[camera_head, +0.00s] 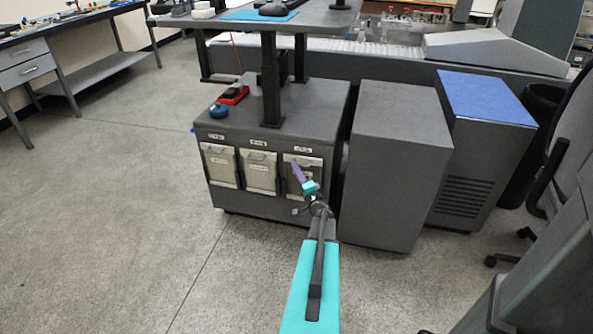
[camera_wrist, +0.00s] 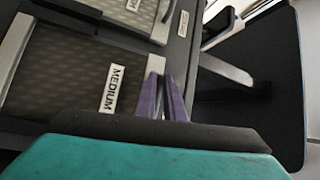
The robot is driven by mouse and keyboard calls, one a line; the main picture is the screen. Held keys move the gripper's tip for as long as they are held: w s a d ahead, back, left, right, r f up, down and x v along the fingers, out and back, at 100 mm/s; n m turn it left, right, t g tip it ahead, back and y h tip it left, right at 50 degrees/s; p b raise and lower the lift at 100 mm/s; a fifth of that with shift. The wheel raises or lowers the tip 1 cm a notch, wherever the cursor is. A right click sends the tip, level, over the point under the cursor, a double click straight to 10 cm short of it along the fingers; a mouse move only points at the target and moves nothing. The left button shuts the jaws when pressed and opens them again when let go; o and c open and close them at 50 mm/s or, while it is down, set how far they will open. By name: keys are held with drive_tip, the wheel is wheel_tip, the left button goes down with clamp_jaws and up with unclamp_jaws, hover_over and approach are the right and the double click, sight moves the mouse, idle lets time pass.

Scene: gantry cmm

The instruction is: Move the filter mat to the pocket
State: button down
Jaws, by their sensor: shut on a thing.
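The dark mesh filter mat (camera_wrist: 82,75), in a pale frame, carries a white label reading MEDIUM in the wrist view. In the head view it appears to be the rightmost panel (camera_head: 314,168) on the front of the dark grey cabinet. My gripper (camera_wrist: 163,92) has purple fingers close together at the mat's top edge, shut on it. The exact grip point is hard to see. In the head view my gripper (camera_head: 298,172) covers part of this panel. I cannot tell which place is the pocket.
Two more pale panels, left (camera_head: 219,166) and middle (camera_head: 258,173), sit on the cabinet (camera_head: 240,207). A red item (camera_head: 233,94) and a blue round item (camera_head: 218,111) lie on top. A grey box (camera_head: 392,165) stands close right. The floor to the left is clear.

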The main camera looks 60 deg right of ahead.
drive_tip(key=shift+f, duration=0.15)
drive_tip(key=c, duration=1.8)
unclamp_jaws()
drive_tip(key=shift+o, duration=0.2)
drive_tip(key=shift+s, duration=0.1)
drive_tip(key=p+v, duration=0.1)
drive_tip(key=v, duration=1.2)
drive_tip(key=shift+s+a, duration=0.15)
drive_tip(key=shift+s, duration=0.15)
drive_tip(key=shift+w, duration=0.1)
